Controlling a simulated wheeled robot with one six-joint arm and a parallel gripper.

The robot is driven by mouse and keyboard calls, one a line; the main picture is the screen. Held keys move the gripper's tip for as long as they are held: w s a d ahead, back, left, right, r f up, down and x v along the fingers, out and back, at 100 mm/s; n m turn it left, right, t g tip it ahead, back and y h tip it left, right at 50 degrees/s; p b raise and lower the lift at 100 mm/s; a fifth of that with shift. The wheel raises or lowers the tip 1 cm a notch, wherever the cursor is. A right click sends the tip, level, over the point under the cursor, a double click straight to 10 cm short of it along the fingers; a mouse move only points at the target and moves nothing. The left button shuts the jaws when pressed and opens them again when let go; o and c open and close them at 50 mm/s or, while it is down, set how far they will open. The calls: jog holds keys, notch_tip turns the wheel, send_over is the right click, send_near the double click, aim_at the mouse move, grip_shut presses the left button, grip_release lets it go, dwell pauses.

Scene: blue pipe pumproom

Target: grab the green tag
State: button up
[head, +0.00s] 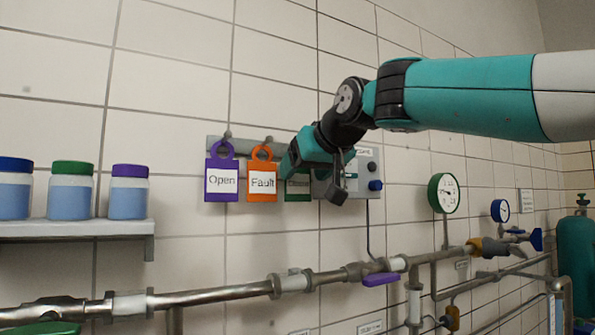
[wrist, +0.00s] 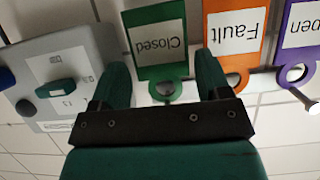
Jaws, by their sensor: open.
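The green tag (wrist: 158,70), lettered "Closed", hangs from a peg by its round ring and appears upside down in the wrist view. In the head view the green tag (head: 298,194) is mostly hidden behind my gripper (head: 289,168); only its lower part shows. My gripper (wrist: 163,66) is open, with one finger on each side of the green tag's ring and upper edge in the wrist view. I cannot tell whether either finger touches the tag.
An orange "Fault" tag (head: 262,183) hangs close beside the green one, then a purple "Open" tag (head: 221,181). A grey control box (head: 363,165) is on the other side. Pipes (head: 220,294) run below. A shelf (head: 75,229) with jars stands at left.

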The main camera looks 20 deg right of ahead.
jog(key=shift+x, duration=1)
jog(key=shift+c, duration=0.2)
jog(key=c, duration=0.5)
jog(key=shift+r, duration=0.1)
jog(key=shift+r, duration=0.1)
